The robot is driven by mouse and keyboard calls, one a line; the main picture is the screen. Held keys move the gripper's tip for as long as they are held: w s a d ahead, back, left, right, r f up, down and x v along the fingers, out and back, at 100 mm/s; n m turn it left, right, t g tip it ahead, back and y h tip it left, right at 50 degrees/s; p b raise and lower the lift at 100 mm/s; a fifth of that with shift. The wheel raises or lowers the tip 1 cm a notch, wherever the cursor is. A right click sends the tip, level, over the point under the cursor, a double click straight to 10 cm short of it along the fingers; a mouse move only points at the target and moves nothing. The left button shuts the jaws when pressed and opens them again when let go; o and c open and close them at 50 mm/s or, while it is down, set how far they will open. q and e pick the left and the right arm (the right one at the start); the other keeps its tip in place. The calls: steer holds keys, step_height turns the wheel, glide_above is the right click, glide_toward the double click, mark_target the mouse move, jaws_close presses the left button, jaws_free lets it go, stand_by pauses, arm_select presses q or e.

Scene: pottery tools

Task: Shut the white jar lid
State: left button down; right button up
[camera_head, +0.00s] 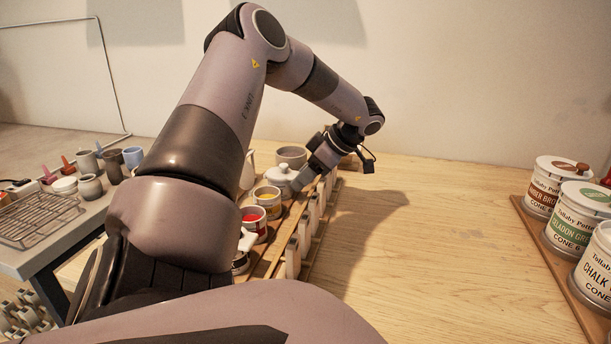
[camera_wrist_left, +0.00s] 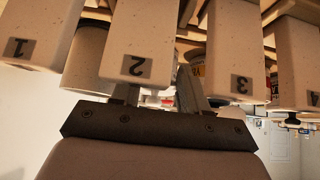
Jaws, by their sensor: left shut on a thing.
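A white jar (camera_head: 281,184) with a domed, knobbed lid (camera_head: 283,171) stands at the far end of the jar row in the head view. The lid looks on or very near the jar's mouth; I cannot tell whether it sits flat. My left gripper (camera_head: 298,183) reaches down from the right, right beside the jar. In the left wrist view my left gripper's fingers (camera_wrist_left: 158,92) point in behind a pale tile marked 2 (camera_wrist_left: 142,45). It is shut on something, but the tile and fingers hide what. My right gripper is not in view.
Numbered pale tiles (camera_head: 304,233) stand in a row beside the jars, close to my left gripper. Open yellow (camera_head: 267,196) and red (camera_head: 251,217) glaze jars stand nearer. Labelled cans (camera_head: 553,184) stand at right. The table between is clear.

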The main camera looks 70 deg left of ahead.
arm_select(q)
steer(key=shift+s+d+f, duration=0.15)
steer(key=shift+d+f, duration=0.05)
steer(key=shift+f, duration=0.25)
steer(key=c, duration=0.6)
jaws_free()
steer(key=shift+o, duration=0.2)
steer(key=shift+a, duration=0.15)
steer(key=shift+w+r, duration=0.2)
steer(key=shift+r, duration=0.05)
steer(key=v, duration=0.7)
